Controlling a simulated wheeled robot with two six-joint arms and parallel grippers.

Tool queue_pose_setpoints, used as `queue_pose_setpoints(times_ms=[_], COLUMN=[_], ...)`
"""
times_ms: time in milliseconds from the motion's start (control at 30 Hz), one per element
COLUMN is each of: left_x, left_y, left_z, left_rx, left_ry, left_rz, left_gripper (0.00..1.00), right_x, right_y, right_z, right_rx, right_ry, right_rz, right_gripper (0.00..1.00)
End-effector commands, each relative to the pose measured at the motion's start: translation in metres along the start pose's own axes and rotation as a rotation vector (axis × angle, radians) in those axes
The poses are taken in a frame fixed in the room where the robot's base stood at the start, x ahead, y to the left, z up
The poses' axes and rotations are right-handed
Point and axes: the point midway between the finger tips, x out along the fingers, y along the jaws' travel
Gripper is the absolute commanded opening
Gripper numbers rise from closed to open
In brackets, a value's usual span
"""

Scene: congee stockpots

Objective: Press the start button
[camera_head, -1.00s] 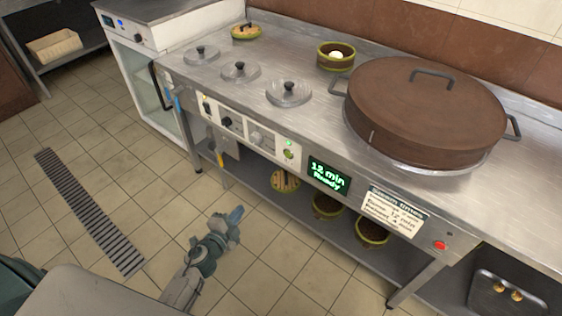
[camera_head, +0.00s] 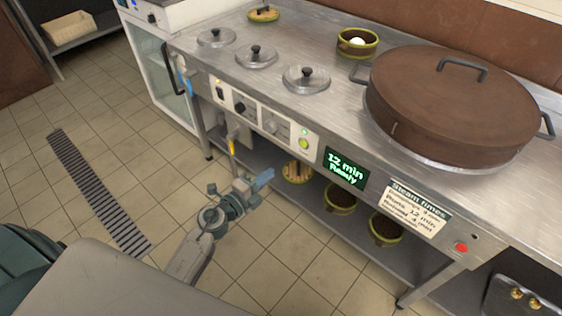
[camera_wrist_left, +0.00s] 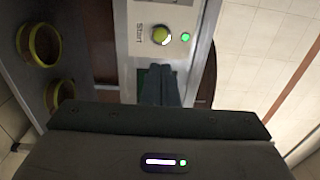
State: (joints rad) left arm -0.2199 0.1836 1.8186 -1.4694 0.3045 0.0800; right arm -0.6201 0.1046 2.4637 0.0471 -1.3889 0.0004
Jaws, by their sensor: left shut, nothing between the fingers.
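The start button (camera_wrist_left: 161,35) is a round yellow-green knob on the white control panel, with the word "Start" beside it in the left wrist view. A lit green light (camera_wrist_left: 185,37) sits next to it. In the head view the start button (camera_head: 303,144) is on the counter's front face, left of the display reading "12 min Ready" (camera_head: 345,168). My left gripper (camera_head: 264,178) is shut and empty, in front of the counter and lower left of the button in the picture. In the left wrist view its fingers (camera_wrist_left: 158,86) point toward the panel, apart from the button. My right gripper is not in view.
A large brown lidded pot (camera_head: 450,105) stands on the steel counter. Several small lids lie on the countertop. A red button (camera_head: 461,248) is at the right of the front face. Bowls (camera_head: 340,198) sit on the lower shelf.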

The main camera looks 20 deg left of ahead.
Motion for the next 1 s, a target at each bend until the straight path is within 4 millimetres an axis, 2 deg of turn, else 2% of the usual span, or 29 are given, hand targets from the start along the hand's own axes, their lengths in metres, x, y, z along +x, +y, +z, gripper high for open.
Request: queue_pose_setpoints(times_ms=[400,600,800,1000], left_x=[0.084,0.117,0.131,0.132], left_y=[-0.001,-0.001,0.000,0.000], left_z=[0.000,0.000,0.000,0.000], left_rx=[-0.002,-0.002,-0.001,-0.001], left_ry=[-0.001,0.000,0.000,0.000], left_rz=[-0.004,-0.003,0.000,0.000], left_gripper=[0.00,0.00,0.00,0.00], right_x=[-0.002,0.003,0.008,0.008], right_y=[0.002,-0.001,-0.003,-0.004], right_z=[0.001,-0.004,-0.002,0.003], right_rx=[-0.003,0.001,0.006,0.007], right_ry=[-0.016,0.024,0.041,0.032], right_rz=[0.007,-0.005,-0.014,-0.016], right_gripper=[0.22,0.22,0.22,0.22])
